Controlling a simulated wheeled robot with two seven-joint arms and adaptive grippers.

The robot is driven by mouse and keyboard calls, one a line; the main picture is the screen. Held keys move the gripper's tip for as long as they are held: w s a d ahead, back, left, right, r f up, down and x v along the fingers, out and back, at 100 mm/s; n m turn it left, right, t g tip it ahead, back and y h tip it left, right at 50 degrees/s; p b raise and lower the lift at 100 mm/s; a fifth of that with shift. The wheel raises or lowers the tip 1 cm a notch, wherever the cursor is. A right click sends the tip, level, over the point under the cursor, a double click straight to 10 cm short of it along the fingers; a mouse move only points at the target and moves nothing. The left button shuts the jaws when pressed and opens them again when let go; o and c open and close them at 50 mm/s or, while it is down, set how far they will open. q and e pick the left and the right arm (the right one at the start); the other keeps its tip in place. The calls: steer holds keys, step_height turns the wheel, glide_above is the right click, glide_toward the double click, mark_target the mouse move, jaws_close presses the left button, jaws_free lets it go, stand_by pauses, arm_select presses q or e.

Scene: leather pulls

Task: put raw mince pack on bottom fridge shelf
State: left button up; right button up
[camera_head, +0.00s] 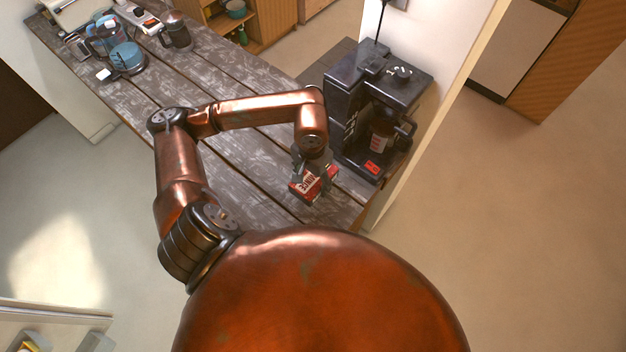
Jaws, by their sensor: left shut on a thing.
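The raw mince pack (306,188) is a small red package with white lettering, at the near right end of the wooden counter. My left gripper (313,174) comes down over it from above and is shut on it, hiding part of its top. I cannot tell whether the pack touches the counter. My right gripper is not in view. No fridge shelf can be made out for sure; a white edge with items below it (50,318) shows at the bottom left corner.
A black coffee machine (350,100) stands just right of the pack, with a white wall post (450,90) beside it. Floor is open at right and left.

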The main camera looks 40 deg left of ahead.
mark_target(313, 182)
arm_select(q)
steer(key=shift+w+a+f, duration=0.2)
steer(key=shift+w+f, duration=0.2)
steer(key=shift+f, duration=0.1)
steer(key=shift+w+a+f, duration=0.2)
steer(key=shift+w+f, duration=0.2)
steer(key=shift+f, duration=0.1)
steer(key=f, duration=0.1)
steer(key=f+p, duration=0.2)
steer(key=shift+w+a, duration=0.1)
steer(key=shift+w, duration=0.15)
steer(key=shift+f, duration=0.4)
steer(key=shift+f, duration=0.1)
steer(key=shift+f, duration=0.1)
steer(key=o, duration=1.6)
